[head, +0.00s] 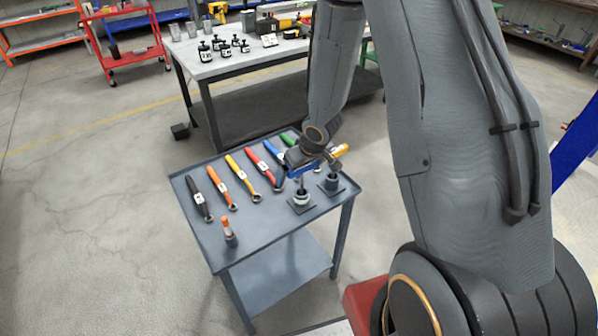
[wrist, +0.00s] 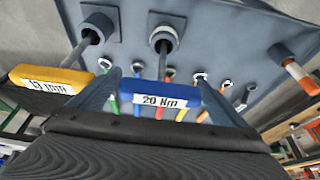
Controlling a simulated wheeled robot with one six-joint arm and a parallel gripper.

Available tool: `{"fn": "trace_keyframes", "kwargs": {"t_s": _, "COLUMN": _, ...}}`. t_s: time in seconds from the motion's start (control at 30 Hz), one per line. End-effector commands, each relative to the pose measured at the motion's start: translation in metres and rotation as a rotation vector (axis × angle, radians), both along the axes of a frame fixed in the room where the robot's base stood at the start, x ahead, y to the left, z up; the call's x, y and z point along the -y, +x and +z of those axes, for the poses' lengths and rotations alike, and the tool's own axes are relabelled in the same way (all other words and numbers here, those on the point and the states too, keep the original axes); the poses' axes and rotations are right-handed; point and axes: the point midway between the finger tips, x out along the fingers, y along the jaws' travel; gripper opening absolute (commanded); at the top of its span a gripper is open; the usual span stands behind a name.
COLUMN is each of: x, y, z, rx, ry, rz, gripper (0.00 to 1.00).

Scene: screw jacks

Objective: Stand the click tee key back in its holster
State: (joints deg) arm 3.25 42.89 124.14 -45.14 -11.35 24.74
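The click tee key has a blue crossbar handle (wrist: 160,94) marked "20 Nm"; it also shows in the head view (head: 300,170). My gripper (wrist: 160,88) has one finger at each end of this bar, apparently touching both ends. The grey shank (wrist: 163,62) runs from the handle to the mouth of a holster with a white ring (wrist: 164,34), on a square base. The key looks about upright over this holster (head: 302,200). The tip seems inside the ring; how deep it sits is hidden.
A yellow "13 mm" tee key (wrist: 52,79) stands in the neighbouring holster (head: 332,183), close to my gripper. Several coloured-handled wrenches lie in a row on the grey table (head: 262,229). An orange-topped tool (head: 227,224) stands at the front left. The table's front middle is clear.

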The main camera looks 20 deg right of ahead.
Motion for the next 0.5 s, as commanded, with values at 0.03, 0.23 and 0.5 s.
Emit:
{"fn": "trace_keyframes", "kwargs": {"t_s": 0.03, "x": 0.000, "y": 0.000, "z": 0.000, "rx": 0.000, "ry": 0.000, "rz": 0.000, "gripper": 0.96}}
{"fn": "trace_keyframes", "kwargs": {"t_s": 0.23, "x": 0.000, "y": 0.000, "z": 0.001, "rx": 0.000, "ry": 0.000, "rz": 0.000, "gripper": 0.96}}
{"fn": "trace_keyframes", "kwargs": {"t_s": 0.5, "x": 0.004, "y": -0.011, "z": 0.033, "rx": 0.003, "ry": -0.001, "rz": -0.001, "gripper": 0.96}}
